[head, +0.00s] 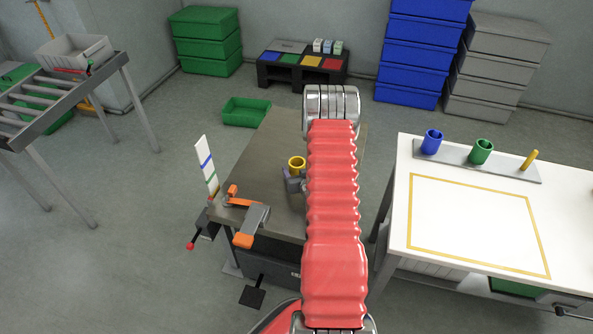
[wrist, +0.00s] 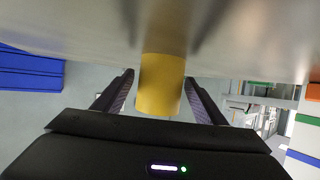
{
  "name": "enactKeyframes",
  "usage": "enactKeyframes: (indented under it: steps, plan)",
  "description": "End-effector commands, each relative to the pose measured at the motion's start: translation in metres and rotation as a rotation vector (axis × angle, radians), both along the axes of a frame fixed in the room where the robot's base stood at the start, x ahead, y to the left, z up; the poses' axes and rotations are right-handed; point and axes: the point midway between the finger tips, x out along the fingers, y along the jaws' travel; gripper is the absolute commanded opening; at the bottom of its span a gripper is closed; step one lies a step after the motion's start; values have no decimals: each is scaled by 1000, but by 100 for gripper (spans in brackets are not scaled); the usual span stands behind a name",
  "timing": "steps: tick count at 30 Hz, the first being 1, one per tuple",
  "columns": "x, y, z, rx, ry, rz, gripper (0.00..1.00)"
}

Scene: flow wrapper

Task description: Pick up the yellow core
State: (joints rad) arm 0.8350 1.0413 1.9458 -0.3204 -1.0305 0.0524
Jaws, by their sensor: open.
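The yellow core (head: 297,163) is a short hollow cylinder at the grey-brown worktable (head: 262,150), just left of my red arm. In the wrist view the core (wrist: 160,86) lies between the two dark fingers of my gripper (wrist: 158,77), with its far end at the table surface. A gap shows on both sides, so the fingers are open and flank it without gripping. In the head view my arm hides most of the gripper; only a small grey-purple part shows below the core.
A grey clamp with orange parts (head: 255,222) sits at the table's front left corner. The white table (head: 470,270) at right carries a rack with a blue core (head: 432,141), a green core (head: 481,151) and a yellow peg (head: 529,160). A green bin (head: 246,112) stands behind.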

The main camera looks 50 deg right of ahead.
Motion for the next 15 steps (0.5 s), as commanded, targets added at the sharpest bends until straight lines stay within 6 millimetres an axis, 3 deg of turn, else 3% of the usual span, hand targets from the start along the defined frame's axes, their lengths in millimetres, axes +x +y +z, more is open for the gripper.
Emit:
enactKeyframes:
  steps: [8,15]
  plan:
    - [0,0,0,0,0,0,65]
    - [0,0,0,0,0,0,49]
